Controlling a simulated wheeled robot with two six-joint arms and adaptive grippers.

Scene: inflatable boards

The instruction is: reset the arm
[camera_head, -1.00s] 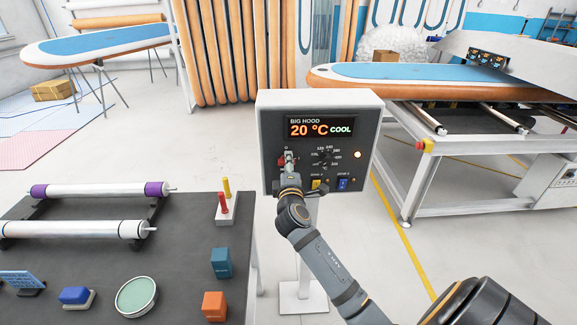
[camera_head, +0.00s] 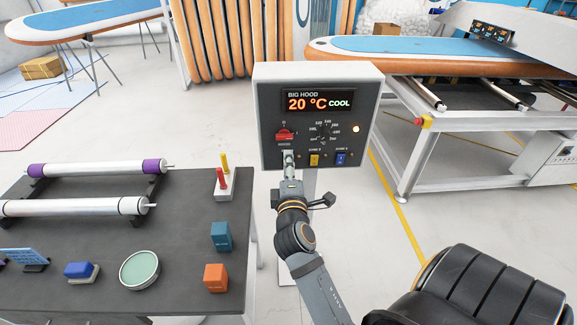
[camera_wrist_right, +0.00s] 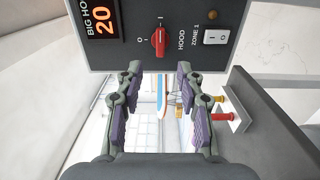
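The control box (camera_head: 266,90) reads "BIG HOOD 20 °C COOL". Its red rotary switch (camera_head: 285,134) is uncovered and also shows in the right wrist view (camera_wrist_right: 158,40), its long handle in line with the "I" mark. My right gripper (camera_head: 288,158) is just below this switch at the lower edge of the panel. In the right wrist view my right gripper (camera_wrist_right: 159,75) has its two fingers wide apart with nothing between them. I cannot tell the exact gap to the panel. My left gripper is not in view.
A dark table (camera_head: 190,210) at left carries rollers, a red-and-yellow peg block (camera_head: 224,184), blue (camera_head: 221,236) and orange (camera_head: 215,277) cubes and a round green dish (camera_head: 139,269). A framed machine with a board (camera_head: 400,72) stands at right. Floor between is open.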

